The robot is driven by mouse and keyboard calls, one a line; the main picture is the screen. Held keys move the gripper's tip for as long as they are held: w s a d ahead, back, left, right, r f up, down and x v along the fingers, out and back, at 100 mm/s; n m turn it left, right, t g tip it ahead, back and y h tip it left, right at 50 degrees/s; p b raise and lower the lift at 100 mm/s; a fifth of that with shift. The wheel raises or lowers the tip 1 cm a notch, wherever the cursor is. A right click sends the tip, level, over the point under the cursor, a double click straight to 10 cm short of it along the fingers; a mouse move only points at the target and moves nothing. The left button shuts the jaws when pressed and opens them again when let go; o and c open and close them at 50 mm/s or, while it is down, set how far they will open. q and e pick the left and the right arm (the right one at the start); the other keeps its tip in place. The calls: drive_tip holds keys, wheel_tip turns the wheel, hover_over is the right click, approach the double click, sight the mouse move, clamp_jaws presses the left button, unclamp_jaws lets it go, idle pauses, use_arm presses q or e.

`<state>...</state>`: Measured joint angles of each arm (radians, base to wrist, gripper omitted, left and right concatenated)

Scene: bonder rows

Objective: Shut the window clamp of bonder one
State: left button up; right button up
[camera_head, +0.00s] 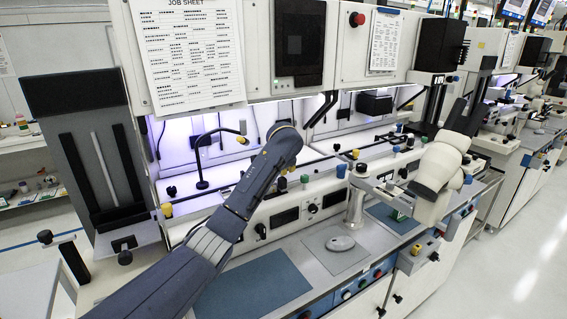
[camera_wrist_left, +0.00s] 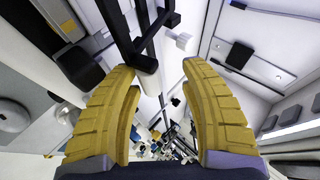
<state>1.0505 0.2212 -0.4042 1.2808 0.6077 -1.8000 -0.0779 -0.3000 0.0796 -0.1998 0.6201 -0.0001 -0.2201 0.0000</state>
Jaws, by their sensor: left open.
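The nearest bonder (camera_head: 300,205) is a white machine with a job sheet on its upper front and a lit work bay. My left arm reaches up across its front in the head view, its end at the bay; the fingers are not clear there. In the left wrist view my left gripper (camera_wrist_left: 162,78) has its two yellow fingers spread apart, with nothing held. A black bar (camera_wrist_left: 122,35) with a pale grey cylindrical end (camera_wrist_left: 146,64) lies beyond, overlapping the left fingertip in the picture; contact cannot be told. I cannot pick out the window clamp for certain. My right gripper is not in view.
A white jointed unit (camera_head: 436,172) and a metal post (camera_head: 355,205) stand right of my arm. A thin black gooseneck (camera_head: 199,160) stands in the bay. Blue mats (camera_head: 254,285) lie on the front ledge. More bonders recede right, along a clear aisle (camera_head: 520,255).

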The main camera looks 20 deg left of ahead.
use_arm(q)
drive_tip(key=v, duration=1.2)
drive_tip(key=shift+c, duration=0.4)
